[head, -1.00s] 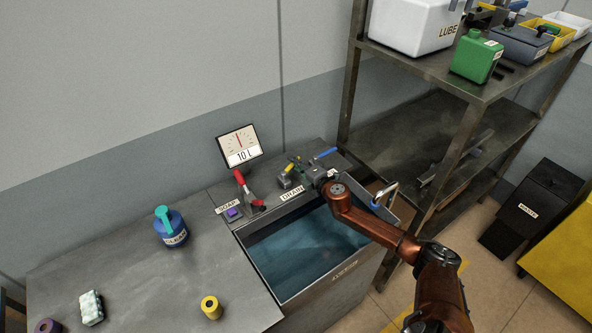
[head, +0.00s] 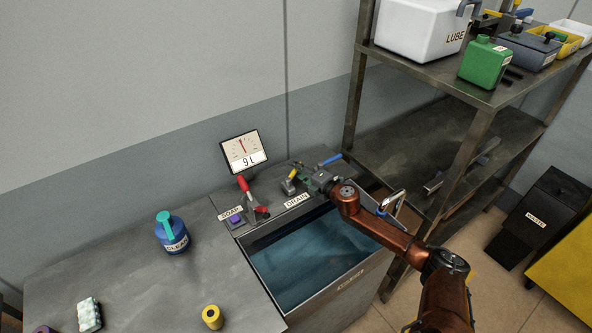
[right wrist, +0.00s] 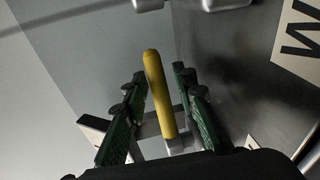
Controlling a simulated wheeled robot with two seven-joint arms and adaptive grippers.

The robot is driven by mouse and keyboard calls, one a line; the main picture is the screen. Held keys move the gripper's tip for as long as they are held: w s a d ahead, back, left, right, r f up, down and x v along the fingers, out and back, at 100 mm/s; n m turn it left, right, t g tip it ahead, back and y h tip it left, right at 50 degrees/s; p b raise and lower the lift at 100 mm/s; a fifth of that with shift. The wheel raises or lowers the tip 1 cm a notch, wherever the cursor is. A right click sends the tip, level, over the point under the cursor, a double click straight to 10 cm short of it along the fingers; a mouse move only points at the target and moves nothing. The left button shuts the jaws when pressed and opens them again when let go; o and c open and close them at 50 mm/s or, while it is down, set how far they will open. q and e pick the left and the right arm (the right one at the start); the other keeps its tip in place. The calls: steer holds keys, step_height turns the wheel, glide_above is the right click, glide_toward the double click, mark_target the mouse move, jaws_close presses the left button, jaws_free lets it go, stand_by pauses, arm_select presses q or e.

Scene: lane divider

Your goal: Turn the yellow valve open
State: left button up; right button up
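The yellow valve handle (head: 292,173) stands at the back of the sink, behind the DRAIN label (head: 297,201). In the right wrist view the yellow handle (right wrist: 159,95) is a straight bar lying between the two green fingers. My right gripper (right wrist: 160,71) is open around it, with a visible gap on each side. In the head view my right gripper (head: 303,172) is small and partly hidden by its own wrist, right beside the handle. The gauge sign (head: 244,151) behind reads 9 L. My left gripper is out of view.
The sink (head: 310,258) holds bluish water. A red-handled lever (head: 246,188) and a purple soap button (head: 236,219) are left of the valve; a blue handle (head: 330,159) is right of it. A metal shelf (head: 479,140) stands close on the right.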

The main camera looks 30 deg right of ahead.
steer(key=shift+o, duration=0.3)
steer(key=shift+d, duration=0.1)
steer(key=shift+s+d+r, duration=0.1)
steer(key=shift+s, duration=0.2)
steer(key=v, duration=1.1)
steer(key=shift+s, duration=0.2)
